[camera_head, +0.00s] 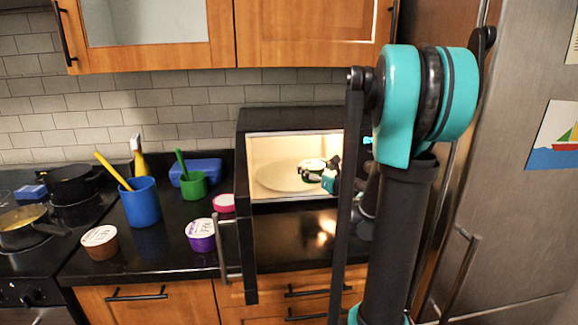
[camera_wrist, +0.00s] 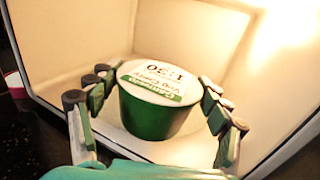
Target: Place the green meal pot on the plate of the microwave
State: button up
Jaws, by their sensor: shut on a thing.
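The green meal pot (camera_wrist: 150,118) has a white lid with a label and is upright between the fingers of my gripper (camera_wrist: 157,88). My gripper is shut on it, with fingers on both sides. In the head view the pot (camera_head: 312,171) and my gripper (camera_head: 318,176) are inside the lit microwave (camera_head: 290,121), at the right part of the pale round plate (camera_head: 272,180). Whether the pot touches the plate or hangs just above it cannot be told. My arm hides the right part of the microwave.
The microwave door (camera_head: 246,225) is swung open toward me on the left. On the counter to the left stand a purple cup (camera_head: 201,242), a brown cup (camera_head: 101,252), a blue mug (camera_head: 141,207) and a green mug (camera_head: 193,188). A fridge (camera_head: 515,120) is at right.

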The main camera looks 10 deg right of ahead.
jog(key=x, duration=1.4)
jog(key=shift+w+a, duration=0.1)
jog(key=shift+w, duration=0.05)
jog(key=shift+w+f, duration=0.2)
jog(key=shift+w, duration=0.1)
jog(key=shift+s+f, duration=0.1)
jog(key=shift+f, duration=1.4)
jog(key=shift+f, duration=0.15)
jog(key=o, duration=1.6)
jog(key=shift+o, duration=0.2)
jog(key=v, duration=1.2)
